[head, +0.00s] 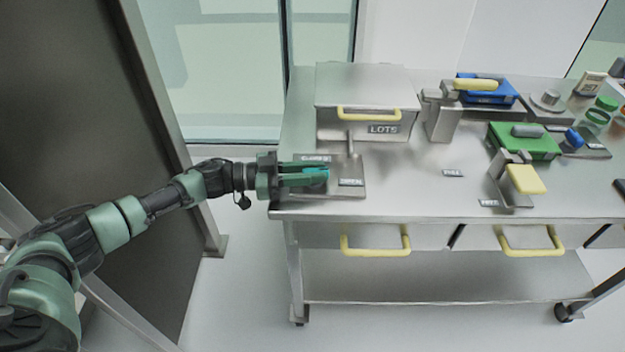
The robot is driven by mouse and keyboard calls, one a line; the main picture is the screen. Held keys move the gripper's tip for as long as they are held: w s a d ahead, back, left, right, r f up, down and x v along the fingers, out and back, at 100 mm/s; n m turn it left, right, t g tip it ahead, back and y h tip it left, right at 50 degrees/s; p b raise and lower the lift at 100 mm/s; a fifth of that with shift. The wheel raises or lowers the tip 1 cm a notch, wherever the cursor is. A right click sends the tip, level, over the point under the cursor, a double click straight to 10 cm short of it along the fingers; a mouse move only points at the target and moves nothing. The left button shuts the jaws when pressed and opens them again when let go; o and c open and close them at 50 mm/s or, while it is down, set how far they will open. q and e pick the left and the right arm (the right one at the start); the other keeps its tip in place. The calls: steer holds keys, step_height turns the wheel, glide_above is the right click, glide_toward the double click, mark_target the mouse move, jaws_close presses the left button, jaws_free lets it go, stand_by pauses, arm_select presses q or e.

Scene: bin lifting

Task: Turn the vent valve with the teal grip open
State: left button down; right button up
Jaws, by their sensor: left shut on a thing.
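The vent valve sits on a metal plate (352,187) at the left front of the steel table, with a small upright metal post (349,142) behind it. Its teal grip (322,172) shows at the tips of my left gripper (318,175). The gripper is shut on the teal grip, reaching in level from the left. A label reading OPEN (351,182) lies at the front right of the plate. Another label (315,158), partly hidden, is behind the gripper. The valve's body is mostly hidden by the fingers. My right gripper is not in view.
A steel box (365,85) with a yellow handle and a LOTS label stands just behind the plate. Metal brackets with yellow grips, a blue box (487,92), a green box (523,141) and jars stand at right. Drawers with yellow handles (376,250) are below.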

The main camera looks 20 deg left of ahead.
arm_select(q)
steer(key=shift+m+g+h+b, duration=0.4)
steer(key=shift+m+g+b, duration=0.35)
steer(key=shift+g, duration=0.25)
steer(key=c, duration=1.4)
jaws_free()
steer(key=shift+d, duration=0.1)
steer(key=shift+o, duration=0.8)
steer(key=shift+w+d, duration=0.1)
steer(key=b+v, duration=0.1)
steer(key=v, duration=0.7)
steer(key=shift+w+b, duration=0.1)
steer(key=shift+b, duration=0.3)
